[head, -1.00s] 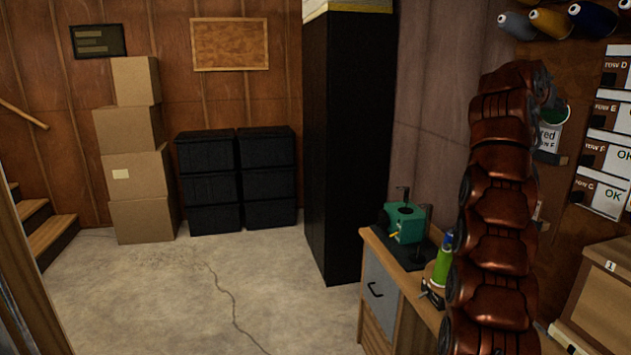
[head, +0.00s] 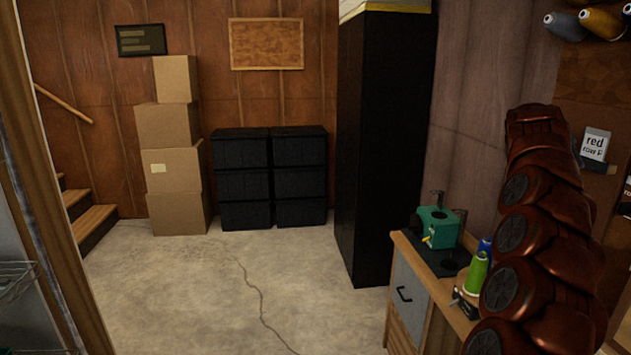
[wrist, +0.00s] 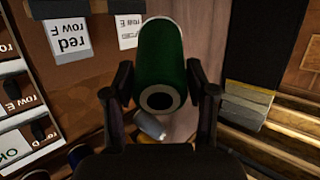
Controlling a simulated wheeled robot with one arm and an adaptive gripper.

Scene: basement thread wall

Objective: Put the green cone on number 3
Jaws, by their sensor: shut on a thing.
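In the wrist view, my gripper (wrist: 160,84) is shut on a dark green cone (wrist: 160,52), with a finger on each side of it. The cone's end with a dark round hole faces the camera. In the head view, my arm hides the gripper and the held cone. No number 3 can be read in either current view.
A teal machine (head: 437,228) sits at the bench's far end. A "red" row F card (head: 594,144) is on the wall, with cones (head: 600,22) above. A black cabinet (head: 380,150) stands behind the bench. The floor (head: 270,275) is clear.

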